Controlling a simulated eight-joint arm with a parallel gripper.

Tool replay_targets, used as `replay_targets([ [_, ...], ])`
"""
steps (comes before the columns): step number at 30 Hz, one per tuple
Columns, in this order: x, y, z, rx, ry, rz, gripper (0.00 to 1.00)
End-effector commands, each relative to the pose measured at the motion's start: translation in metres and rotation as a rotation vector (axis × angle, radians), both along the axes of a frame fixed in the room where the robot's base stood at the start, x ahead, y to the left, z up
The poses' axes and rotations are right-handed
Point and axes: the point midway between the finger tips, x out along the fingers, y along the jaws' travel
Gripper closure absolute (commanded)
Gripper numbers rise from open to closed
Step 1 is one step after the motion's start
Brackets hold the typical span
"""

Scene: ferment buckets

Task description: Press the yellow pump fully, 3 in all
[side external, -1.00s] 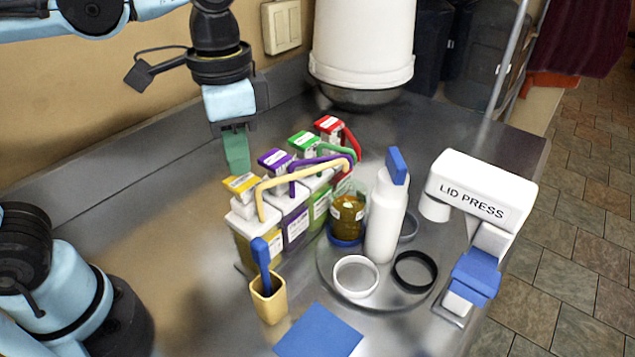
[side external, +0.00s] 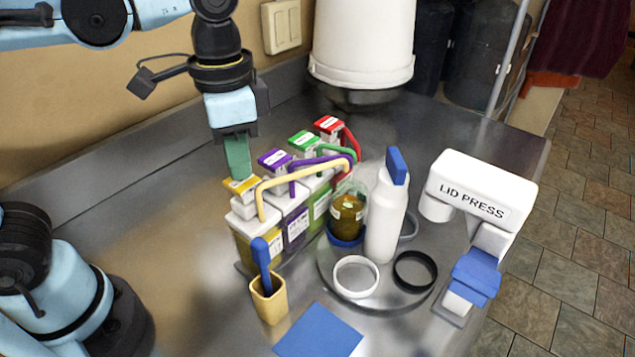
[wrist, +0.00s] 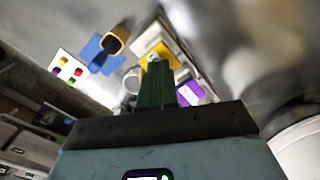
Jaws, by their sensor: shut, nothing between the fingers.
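The yellow pump (side external: 241,186) is the front one in a row of pumps, with a yellow top, a white body and a pale yellow spout curving right. My gripper (side external: 238,174) is shut and empty, its green fingers pointing down with the tips at the pump's yellow top. I cannot tell whether they touch it. In the wrist view the green fingers (wrist: 157,70) reach toward the yellow top (wrist: 163,50), partly covering the pump.
Purple (side external: 275,160), green (side external: 304,141) and red (side external: 329,124) pumps stand behind. A jar (side external: 347,214) sits right of them, beside a white bottle (side external: 385,220). The lid press (side external: 480,190) is at right. A yellow cup (side external: 268,302) with a blue-handled tool stands in front.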

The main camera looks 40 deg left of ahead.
Motion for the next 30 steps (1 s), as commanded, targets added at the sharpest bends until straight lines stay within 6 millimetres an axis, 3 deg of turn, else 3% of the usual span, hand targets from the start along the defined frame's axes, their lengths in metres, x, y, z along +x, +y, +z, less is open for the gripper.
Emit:
replay_targets([
  [30, 0.000, 0.000, -0.027, 0.000, 0.000, 0.000, 1.00],
])
